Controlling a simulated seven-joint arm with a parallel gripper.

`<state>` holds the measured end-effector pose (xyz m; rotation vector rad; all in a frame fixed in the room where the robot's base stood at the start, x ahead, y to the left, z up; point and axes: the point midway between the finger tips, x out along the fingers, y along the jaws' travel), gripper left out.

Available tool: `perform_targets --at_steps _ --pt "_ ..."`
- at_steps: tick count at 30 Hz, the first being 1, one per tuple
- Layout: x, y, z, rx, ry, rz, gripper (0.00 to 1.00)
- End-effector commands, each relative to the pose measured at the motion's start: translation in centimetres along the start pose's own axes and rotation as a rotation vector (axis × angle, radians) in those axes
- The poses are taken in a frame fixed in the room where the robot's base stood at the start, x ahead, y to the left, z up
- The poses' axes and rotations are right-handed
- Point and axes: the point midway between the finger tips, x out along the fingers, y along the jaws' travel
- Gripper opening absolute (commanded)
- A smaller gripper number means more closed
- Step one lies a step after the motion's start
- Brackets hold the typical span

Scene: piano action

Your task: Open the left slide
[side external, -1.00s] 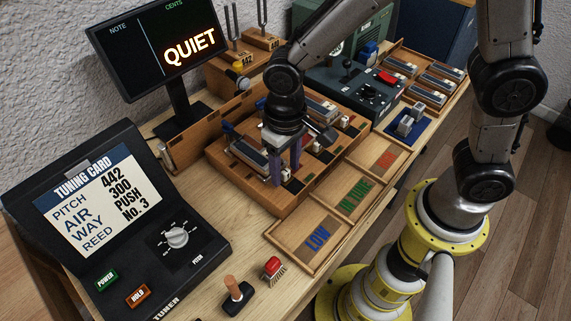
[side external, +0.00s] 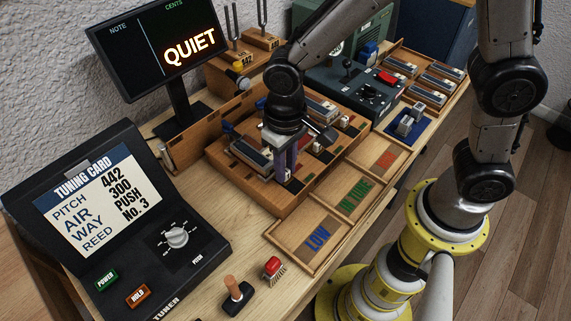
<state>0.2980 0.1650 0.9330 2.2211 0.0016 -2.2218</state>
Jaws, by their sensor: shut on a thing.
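My gripper (side external: 284,174) points down into the wooden tray (side external: 225,167) in the middle of the bench. Its fingers are close together and shut on a small slide piece at the left reed block. The piece is mostly hidden by the fingers. The left reed block (side external: 250,153), a wooden block with a pale metal top, lies just left of the fingers. I cannot tell how far its slide stands open.
A second reed block (side external: 321,107) sits behind in the tray. The LOW (side external: 318,238) and IN TUNE (side external: 355,196) trays lie in front, empty. A tuner (side external: 120,230) stands at left, a QUIET display (side external: 170,45) behind it, and a grey control box (side external: 345,85) at the back.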

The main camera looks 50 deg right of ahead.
Motion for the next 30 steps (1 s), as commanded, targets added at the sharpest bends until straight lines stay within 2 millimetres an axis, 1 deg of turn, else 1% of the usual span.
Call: perform_targets --at_steps 21,23,30 --pt "-0.1 -0.1 0.0 0.0 0.003 -0.002 0.0" --pt "-0.1 -0.1 0.3 -0.001 0.004 -0.002 0.0" --pt "-0.1 -0.1 3.3 -0.002 0.003 -0.002 0.0"
